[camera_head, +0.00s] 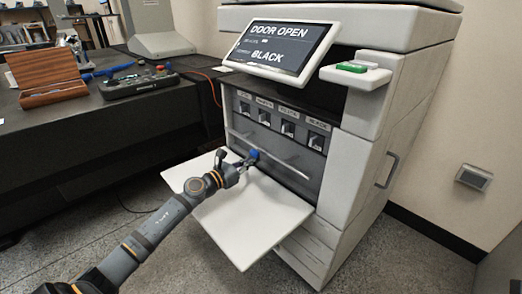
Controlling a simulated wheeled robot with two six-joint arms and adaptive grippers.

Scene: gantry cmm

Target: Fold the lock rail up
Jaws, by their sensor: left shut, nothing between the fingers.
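The lock rail (285,165) is a thin pale bar running across the open front of the printer, below the row of toner slots (288,127). My right gripper is not in view.
The printer's tilted screen (278,50) above reads "DOOR OPEN" and "BLACK". The open door flap sticks out below my gripper. Floor is clear in front.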

